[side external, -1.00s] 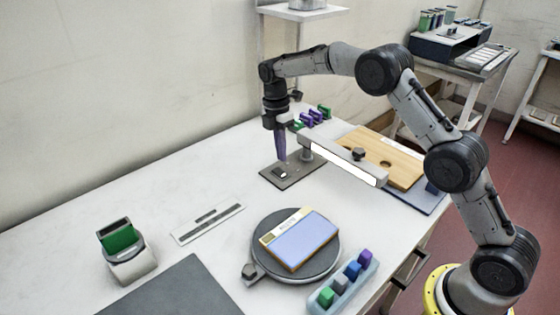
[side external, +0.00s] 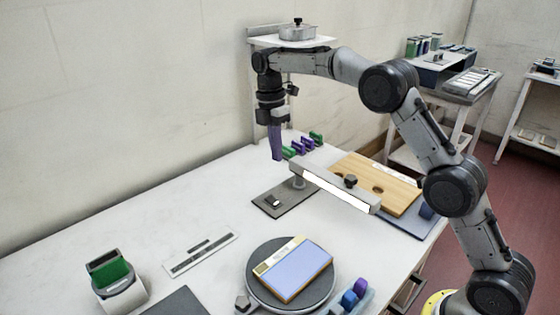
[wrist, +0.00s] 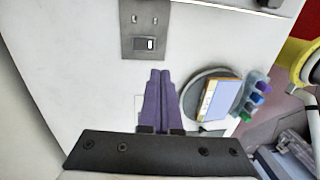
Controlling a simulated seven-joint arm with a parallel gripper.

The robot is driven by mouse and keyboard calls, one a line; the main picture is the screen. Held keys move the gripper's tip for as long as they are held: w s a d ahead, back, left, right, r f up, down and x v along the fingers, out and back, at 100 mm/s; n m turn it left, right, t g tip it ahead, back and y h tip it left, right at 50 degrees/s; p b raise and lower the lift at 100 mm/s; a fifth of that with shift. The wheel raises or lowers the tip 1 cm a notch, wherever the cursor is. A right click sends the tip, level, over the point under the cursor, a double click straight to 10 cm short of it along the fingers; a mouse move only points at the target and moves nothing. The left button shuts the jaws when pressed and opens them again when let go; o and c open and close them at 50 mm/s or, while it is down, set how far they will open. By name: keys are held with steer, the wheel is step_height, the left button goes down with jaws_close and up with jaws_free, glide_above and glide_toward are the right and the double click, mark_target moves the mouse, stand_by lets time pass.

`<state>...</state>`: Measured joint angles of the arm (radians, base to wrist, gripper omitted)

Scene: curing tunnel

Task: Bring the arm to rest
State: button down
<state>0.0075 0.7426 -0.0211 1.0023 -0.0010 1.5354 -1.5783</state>
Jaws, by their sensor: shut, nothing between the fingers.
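My gripper (side external: 277,157) has purple fingers and points down. In the side external view it is in the air above and left of a grey plate with a small fitting (side external: 273,200), clear of the table. In the wrist view the fingers (wrist: 160,73) lie side by side, shut, with nothing seen between them. The plate also shows in the wrist view (wrist: 130,45), ahead of the fingertips.
A bar lamp (side external: 335,190) stands beside the plate, near a wooden board (side external: 400,192). A round turntable (side external: 252,282) bears a blue-topped box (side external: 295,270). Green and purple pieces (side external: 303,145) stand behind. A pot (side external: 297,33) sits on a shelf. The left tabletop is largely open.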

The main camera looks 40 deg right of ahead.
steer(key=s+r+m+t, duration=0.1)
steer(key=s+r+t, duration=0.1)
steer(key=s+r, duration=0.5)
steer(key=s+r+t, duration=0.1)
steer(key=s+r, duration=0.4)
steer(key=r, duration=0.4)
steer(key=s+r+m+t, duration=0.2)
steer(key=s+m, duration=0.2)
steer(key=s, duration=0.8)
steer(key=s+f+m+t, duration=0.2)
steer(key=s+f+m, duration=1.1)
steer(key=shift+a, duration=0.2)
